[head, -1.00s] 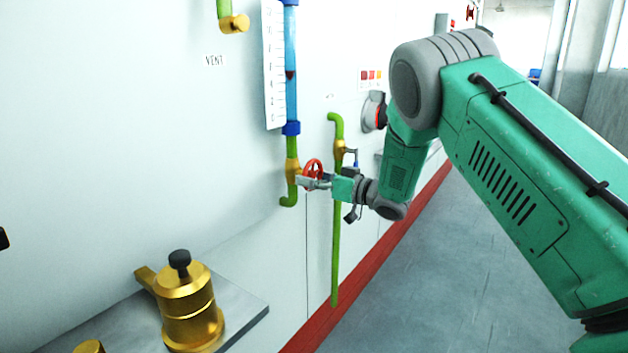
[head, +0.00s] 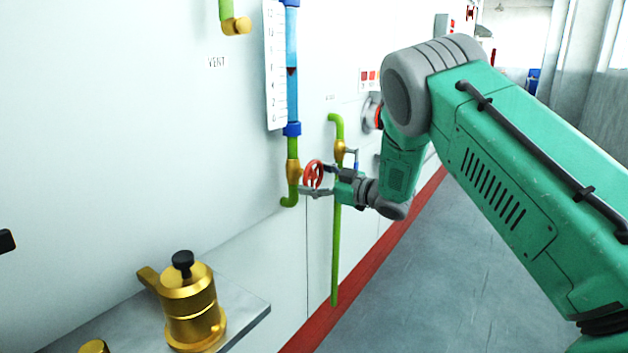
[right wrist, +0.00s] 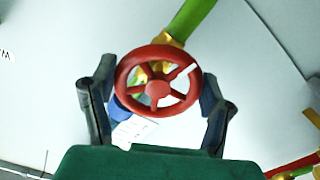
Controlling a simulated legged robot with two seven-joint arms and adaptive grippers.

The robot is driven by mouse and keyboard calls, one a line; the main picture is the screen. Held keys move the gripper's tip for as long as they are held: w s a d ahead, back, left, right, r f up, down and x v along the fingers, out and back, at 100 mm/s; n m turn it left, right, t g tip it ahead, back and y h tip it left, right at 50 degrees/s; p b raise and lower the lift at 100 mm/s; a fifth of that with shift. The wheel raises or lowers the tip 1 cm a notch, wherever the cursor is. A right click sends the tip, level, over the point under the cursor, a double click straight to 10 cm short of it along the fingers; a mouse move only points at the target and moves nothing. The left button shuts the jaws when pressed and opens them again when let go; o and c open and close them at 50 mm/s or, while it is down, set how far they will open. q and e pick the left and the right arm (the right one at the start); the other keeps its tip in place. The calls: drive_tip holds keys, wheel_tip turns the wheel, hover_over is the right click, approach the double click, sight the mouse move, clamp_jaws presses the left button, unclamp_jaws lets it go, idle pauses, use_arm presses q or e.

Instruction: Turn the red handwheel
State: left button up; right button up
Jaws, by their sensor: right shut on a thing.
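The red handwheel (head: 312,174) is on a brass valve (head: 293,172) in the green and blue vertical pipe on the white wall. In the right wrist view the red handwheel (right wrist: 157,82) faces the camera, with a white mark on one spoke at its upper right. My right gripper (head: 318,183) is at the wheel, and its fingers (right wrist: 157,88) stand on the left and right sides of the rim, shut on it. At the far left edge a small dark part shows, too little to tell what it is.
A second green pipe (head: 337,240) with a brass valve runs just right of the wheel. A scale plate (head: 274,65) is above left. A brass fitting (head: 190,305) stands on a grey shelf (head: 245,312) at lower left. The floor (head: 400,290) at right is clear.

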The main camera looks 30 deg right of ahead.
drive_tip(key=shift+d+f+n, duration=0.1)
drive_tip(key=shift+f+n, duration=0.05)
drive_tip(key=shift+n, duration=0.45)
drive_tip(key=o, duration=1.2)
drive_tip(key=shift+c, duration=0.2)
drive_tip(key=v, duration=1.2)
drive_tip(key=shift+w+d+f, duration=0.1)
drive_tip(key=shift+f, duration=0.1)
